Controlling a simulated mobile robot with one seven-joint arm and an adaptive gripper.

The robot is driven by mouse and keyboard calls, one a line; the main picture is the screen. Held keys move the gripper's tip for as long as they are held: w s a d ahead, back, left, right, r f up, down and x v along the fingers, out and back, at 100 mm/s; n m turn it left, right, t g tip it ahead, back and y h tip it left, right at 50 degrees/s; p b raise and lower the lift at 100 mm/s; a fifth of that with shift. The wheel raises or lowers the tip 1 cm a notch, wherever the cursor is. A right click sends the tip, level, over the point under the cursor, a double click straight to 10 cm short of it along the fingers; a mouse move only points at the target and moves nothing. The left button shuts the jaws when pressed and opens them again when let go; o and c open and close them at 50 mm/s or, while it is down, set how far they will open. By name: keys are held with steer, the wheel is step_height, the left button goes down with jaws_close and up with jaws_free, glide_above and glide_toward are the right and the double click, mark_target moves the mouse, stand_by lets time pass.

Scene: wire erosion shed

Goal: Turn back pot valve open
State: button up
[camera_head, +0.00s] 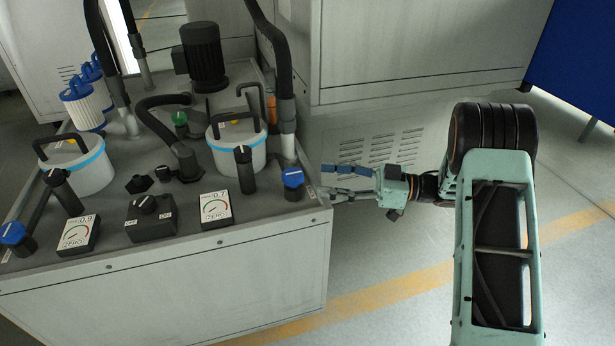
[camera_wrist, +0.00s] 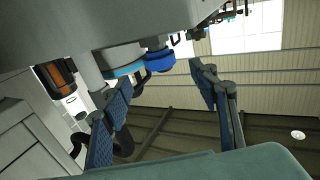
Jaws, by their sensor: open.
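Two white pots with blue bands and black handles stand on a grey cabinet top, a left pot (camera_head: 92,172) and a right pot (camera_head: 226,158). A blue-capped valve knob (camera_head: 292,178) stands at the cabinet's right edge, beside the right pot. Another blue-capped knob (camera_head: 14,236) is at the far left. I cannot tell which knob is the back pot's. My gripper (camera_head: 322,181) is open and empty, just right of the right-hand knob and apart from it. In the wrist view a blue knob (camera_wrist: 160,61) shows beyond and between the open fingertips (camera_wrist: 161,76).
A black selector box (camera_head: 150,222) stands between two dial gauges, a left one (camera_head: 78,236) and a right one (camera_head: 215,209). Black-topped posts (camera_head: 244,170), hoses and a motor (camera_head: 203,58) crowd the top. The floor (camera_head: 400,235) right of the cabinet is clear.

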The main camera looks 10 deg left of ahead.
steer(key=shift+w+d, duration=0.15)
steer(key=shift+d, duration=1.45)
steer(key=shift+r, duration=0.1)
